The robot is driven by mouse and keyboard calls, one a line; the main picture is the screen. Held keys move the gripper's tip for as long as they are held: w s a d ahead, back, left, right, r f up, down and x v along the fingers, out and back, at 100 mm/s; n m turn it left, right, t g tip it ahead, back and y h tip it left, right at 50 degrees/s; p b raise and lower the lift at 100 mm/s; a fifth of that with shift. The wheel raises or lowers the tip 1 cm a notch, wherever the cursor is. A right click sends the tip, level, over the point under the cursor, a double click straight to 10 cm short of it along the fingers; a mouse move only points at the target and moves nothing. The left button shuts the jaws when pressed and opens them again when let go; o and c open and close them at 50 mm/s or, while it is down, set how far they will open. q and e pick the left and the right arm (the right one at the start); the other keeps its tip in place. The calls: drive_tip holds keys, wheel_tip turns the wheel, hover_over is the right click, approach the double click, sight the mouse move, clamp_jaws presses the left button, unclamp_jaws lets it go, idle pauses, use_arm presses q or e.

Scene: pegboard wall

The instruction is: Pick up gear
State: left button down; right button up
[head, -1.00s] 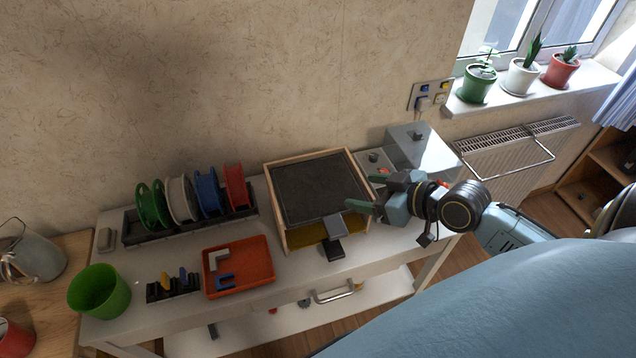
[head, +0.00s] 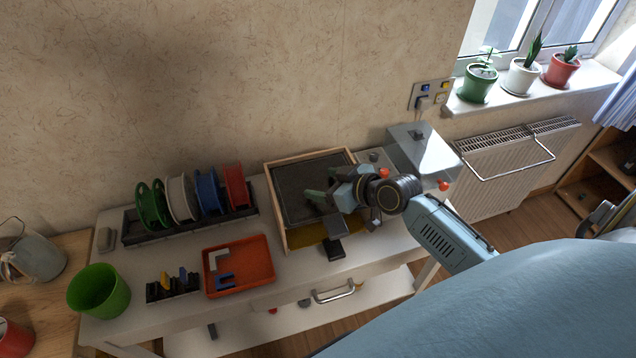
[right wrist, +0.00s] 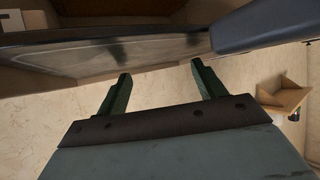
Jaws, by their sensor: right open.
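I cannot make out a gear for certain in either view. My right gripper (head: 318,204) is open and empty, over the right part of a dark panel (head: 292,182) in a wooden-framed box (head: 273,208). Its two green fingers stand apart in the right wrist view (right wrist: 160,86), with nothing between them. A strip of yellow shows at the front of the box, and a dark block (head: 334,249) sits at its front edge. My gripper and wrist hide part of the box. My left gripper is not in view.
Left of the box are an orange tray (head: 262,274) with small parts, a spool rack (head: 134,238) with several coloured spools, and a green cup (head: 98,291). A grey metal box (head: 408,155) stands at the back right. The white table (head: 220,312) has bare surface along its front.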

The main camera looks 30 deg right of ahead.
drive_tip(key=shift+w+a+f, duration=0.1)
drive_tip(key=shift+w, duration=0.1)
drive_tip(key=c, duration=1.1)
